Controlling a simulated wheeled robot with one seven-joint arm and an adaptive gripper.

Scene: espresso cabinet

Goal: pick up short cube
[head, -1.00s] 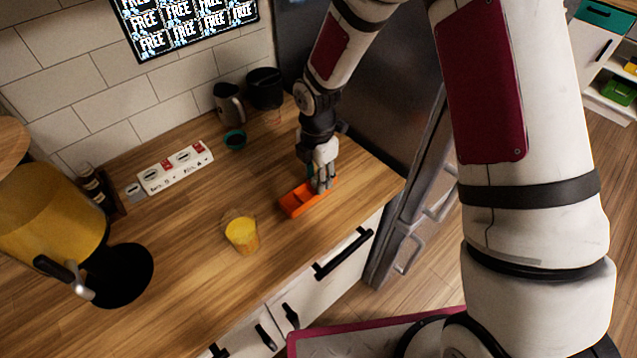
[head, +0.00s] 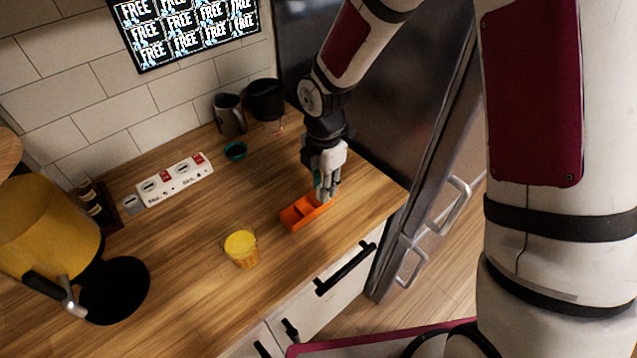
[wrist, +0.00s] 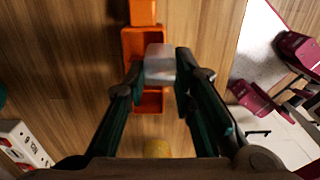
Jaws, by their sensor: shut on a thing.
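My gripper (wrist: 160,68) is shut on a pale grey cube (wrist: 160,62), which sits between the two fingertips in the wrist view. The cube is over the orange compartment tray (wrist: 130,45); I cannot tell whether it still touches the tray. In the head view my gripper (head: 327,194) points down at the right end of the orange tray (head: 292,217), and the fingers hide the cube there. The tray's left compartments look empty.
The counter's front edge and the fridge (head: 400,110) are close on the right.

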